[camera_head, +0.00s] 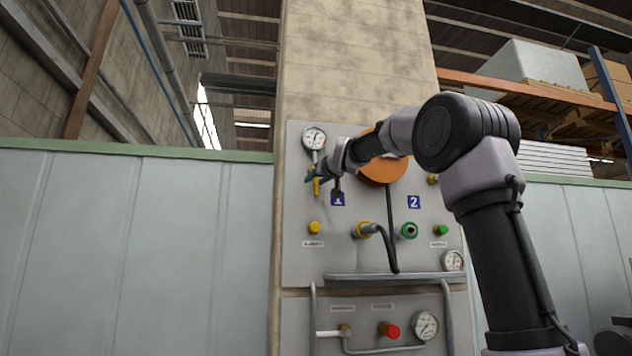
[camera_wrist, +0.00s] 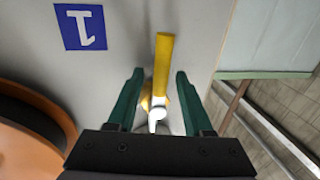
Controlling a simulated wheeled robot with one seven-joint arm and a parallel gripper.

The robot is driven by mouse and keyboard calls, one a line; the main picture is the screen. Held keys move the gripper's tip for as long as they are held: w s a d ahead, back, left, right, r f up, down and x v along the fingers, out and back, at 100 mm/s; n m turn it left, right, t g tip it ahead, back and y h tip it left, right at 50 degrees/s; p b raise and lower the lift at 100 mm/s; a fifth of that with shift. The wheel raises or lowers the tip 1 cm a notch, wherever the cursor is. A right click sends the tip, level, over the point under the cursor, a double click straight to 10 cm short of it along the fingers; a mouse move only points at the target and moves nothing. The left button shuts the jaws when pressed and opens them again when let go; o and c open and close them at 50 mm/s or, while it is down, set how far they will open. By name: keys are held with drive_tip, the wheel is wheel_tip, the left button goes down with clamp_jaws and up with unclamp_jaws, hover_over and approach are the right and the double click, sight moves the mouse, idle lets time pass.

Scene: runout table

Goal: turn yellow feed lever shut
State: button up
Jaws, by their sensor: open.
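The yellow feed lever (camera_wrist: 163,62) shows in the wrist view between my gripper's two green fingers, with its free end reaching past the fingertips. Its pivot and a white metal fitting (camera_wrist: 157,118) lie nearer the palm. My gripper (camera_wrist: 158,78) is open, with a gap visible on both sides of the lever. In the head view the lever (camera_head: 316,187) hangs down below a gauge at the panel's upper left. My gripper (camera_head: 312,178) is at the lever's upper end there, and my wrist partly hides that area.
The grey panel (camera_head: 300,255) carries a gauge (camera_head: 314,137) above the lever, a blue label 1 (camera_head: 338,199), a yellow knob (camera_head: 314,227) and a hose (camera_head: 390,240). An orange round part (camera_head: 384,172) sits right of my gripper. Left of the panel is a plain pale wall (camera_head: 130,250).

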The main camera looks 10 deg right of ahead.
drive_tip(key=shift+w, duration=0.1)
clamp_jaws()
idle(1.4)
